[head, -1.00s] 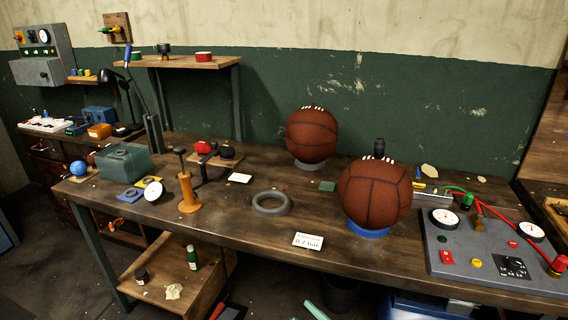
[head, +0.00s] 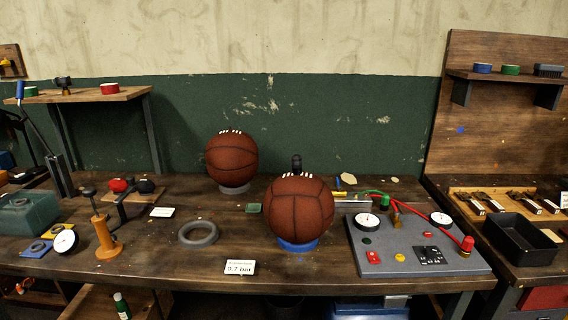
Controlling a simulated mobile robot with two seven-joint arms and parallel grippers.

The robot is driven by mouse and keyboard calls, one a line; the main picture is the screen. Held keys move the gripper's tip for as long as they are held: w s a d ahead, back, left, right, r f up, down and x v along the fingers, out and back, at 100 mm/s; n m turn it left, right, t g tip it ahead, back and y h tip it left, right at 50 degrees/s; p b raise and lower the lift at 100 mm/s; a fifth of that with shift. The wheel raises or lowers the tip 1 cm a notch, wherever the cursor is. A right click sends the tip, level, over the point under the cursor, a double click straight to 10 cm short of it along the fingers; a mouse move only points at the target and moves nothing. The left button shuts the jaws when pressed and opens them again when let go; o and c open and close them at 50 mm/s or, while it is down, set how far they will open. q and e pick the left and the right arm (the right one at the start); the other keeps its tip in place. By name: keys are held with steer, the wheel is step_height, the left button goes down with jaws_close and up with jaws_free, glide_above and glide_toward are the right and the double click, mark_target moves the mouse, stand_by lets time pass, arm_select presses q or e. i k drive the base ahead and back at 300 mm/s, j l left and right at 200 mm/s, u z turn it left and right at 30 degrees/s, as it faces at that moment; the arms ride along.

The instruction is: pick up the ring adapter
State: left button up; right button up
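A grey ring (head: 199,233) lies flat and empty on the wooden workbench (head: 180,262), left of the front ball. A smaller ring-shaped piece (head: 37,247) lies on a blue square at the bench's left. I cannot tell for certain which of these is the ring adapter. A brown leather ball (head: 299,208) sits on a blue ring stand (head: 297,245). Another brown ball (head: 231,158) sits behind it on a grey ring stand (head: 234,188). Neither of my grippers is in view.
An orange hand pump (head: 106,238) and a round white gauge (head: 65,241) stand left of the grey ring. A "0.7 bar" card (head: 239,267) is near the front edge. A grey gauge panel (head: 415,246) fills the right. A black tray (head: 519,239) is further right.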

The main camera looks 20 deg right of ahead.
mark_target(296, 159)
steer(key=i+j+z, duration=0.1)
steer(key=i, duration=0.35)
steer(key=i+j+z, duration=0.1)
steer(key=i+j, duration=0.25)
steer(key=i, duration=0.1)
